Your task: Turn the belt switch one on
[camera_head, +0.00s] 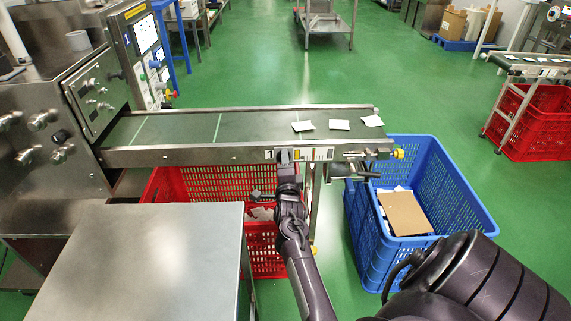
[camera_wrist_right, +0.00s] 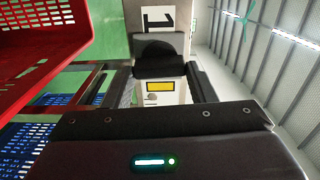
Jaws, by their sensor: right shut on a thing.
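Belt switch one is a dark knob beside a white label marked 1 on the conveyor's front side; it shows in the right wrist view (camera_wrist_right: 158,50). In the head view my right gripper (camera_head: 285,160) is at the front rail and mostly hides the knob. In the right wrist view the gripper (camera_wrist_right: 160,80) has one finger on each side of the knob and is shut on it. A yellow label sits beside the knob. The knob's exact turn is hard to read. My left gripper is not in view.
The conveyor belt (camera_head: 180,128) carries several white teabag packets near its right end. A red crate (camera_head: 205,183) stands below it, and a blue crate (camera_head: 365,235) with a cardboard piece stands to the right. A steel table (camera_head: 140,250) is at the front left.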

